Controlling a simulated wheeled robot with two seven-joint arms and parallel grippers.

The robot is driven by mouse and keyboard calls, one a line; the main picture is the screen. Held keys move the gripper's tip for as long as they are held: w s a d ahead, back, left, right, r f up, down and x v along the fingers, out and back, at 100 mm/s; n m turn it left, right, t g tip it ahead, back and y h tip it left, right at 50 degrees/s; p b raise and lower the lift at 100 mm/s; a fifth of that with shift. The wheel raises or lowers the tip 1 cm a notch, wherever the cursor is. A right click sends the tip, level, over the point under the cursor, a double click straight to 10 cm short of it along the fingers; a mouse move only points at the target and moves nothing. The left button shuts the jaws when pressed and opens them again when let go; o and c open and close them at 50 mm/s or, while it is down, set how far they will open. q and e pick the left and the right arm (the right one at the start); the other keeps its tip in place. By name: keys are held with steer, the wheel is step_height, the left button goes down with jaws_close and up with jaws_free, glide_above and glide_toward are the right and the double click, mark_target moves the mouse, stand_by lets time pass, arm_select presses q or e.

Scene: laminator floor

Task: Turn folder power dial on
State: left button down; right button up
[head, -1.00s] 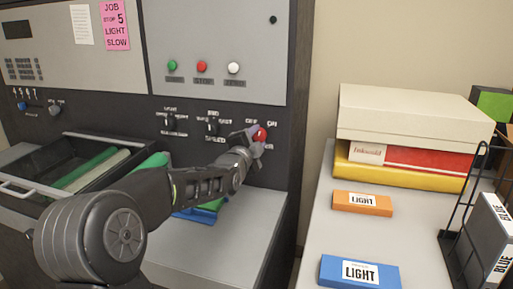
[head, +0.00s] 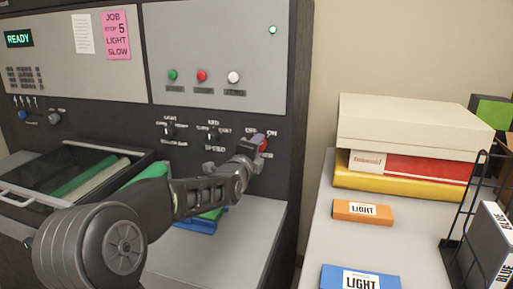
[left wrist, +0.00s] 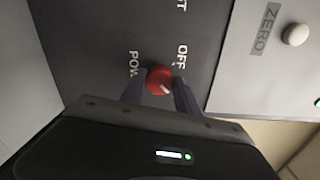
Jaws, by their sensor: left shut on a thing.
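The red power dial (head: 263,146) is on the dark panel under the OFF and ON labels. My left gripper (head: 256,149) is shut on the dial. In the left wrist view the dial (left wrist: 158,78) sits between the two fingers (left wrist: 160,92). Its white pointer mark points to the lower right there, away from the OFF label (left wrist: 182,57); the ON label is hidden in that view. The display (head: 19,38) reads READY in green, and a small lamp (head: 272,30) at the panel's upper right is lit. My right gripper is not in view.
Two black dials (head: 170,131) are left of the power dial. Green, red and white buttons (head: 202,76) are above. At right, a grey table (head: 318,240) holds stacked boxes (head: 410,125), an orange packet (head: 362,212), a blue packet (head: 360,278) and a wire rack (head: 452,250).

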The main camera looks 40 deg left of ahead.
arm_select(q)
steer(key=c, duration=0.9)
jaws_free()
steer(key=v, duration=0.7)
steer(key=shift+s+b, duration=0.3)
steer(key=shift+s, duration=0.05)
steer(key=shift+d, duration=0.15)
